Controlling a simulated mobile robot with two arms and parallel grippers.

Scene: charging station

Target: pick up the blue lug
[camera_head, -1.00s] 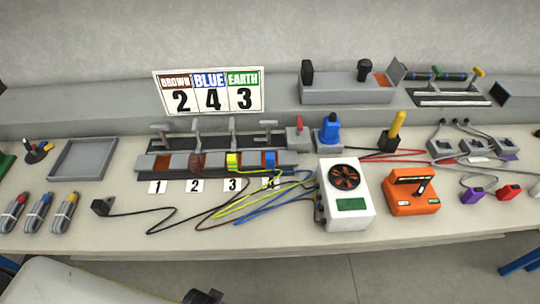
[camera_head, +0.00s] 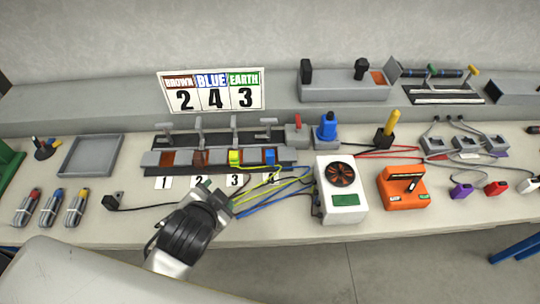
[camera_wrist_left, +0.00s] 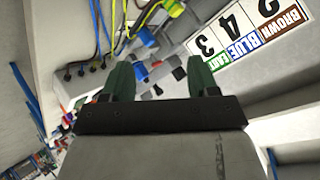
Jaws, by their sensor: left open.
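The blue lug (camera_head: 270,157) sits at the right-hand slot of the terminal block (camera_head: 187,158), above the number 4 label, with blue wires nearby. A blue piece, apparently this lug (camera_wrist_left: 146,37), shows in the left wrist view beyond the fingertips. My left gripper (camera_head: 218,193) is over the bench front, left of and nearer than the lug, with no contact. In the wrist view its green fingers (camera_wrist_left: 160,72) stand apart with nothing gripped between them. It hides part of the wires and labels. My right gripper is not in view.
A white fan box (camera_head: 341,190) stands right of the wires, with an orange device (camera_head: 403,188) beyond it. Upright levers (camera_head: 235,132) stand behind the block. A yellow-green lug (camera_head: 235,158) neighbours the blue one. Loose wires cross the bench. A grey tray (camera_head: 90,156) is at left.

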